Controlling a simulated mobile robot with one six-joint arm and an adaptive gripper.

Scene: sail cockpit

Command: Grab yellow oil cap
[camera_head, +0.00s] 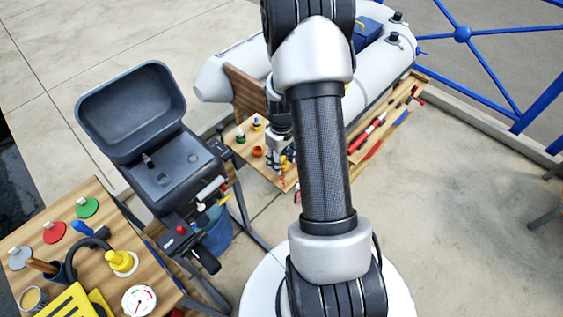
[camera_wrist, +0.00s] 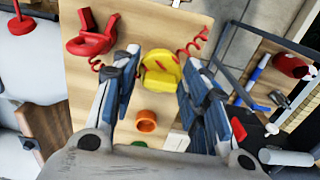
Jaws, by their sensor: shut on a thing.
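The yellow oil cap (camera_wrist: 160,76) shows between my fingertips in the wrist view, above or at the wooden work surface (camera_wrist: 180,25). My gripper (camera_wrist: 158,78) is shut on it, with one finger on each side. Whether the cap is clear of the wood cannot be told.
A red part with a coiled cord (camera_wrist: 92,38) and an orange ring (camera_wrist: 146,121) lie close to the cap. A grey outboard cowl (camera_head: 131,110) stands left. The left table (camera_head: 90,190) holds several coloured items. Open floor (camera_head: 450,200) lies right.

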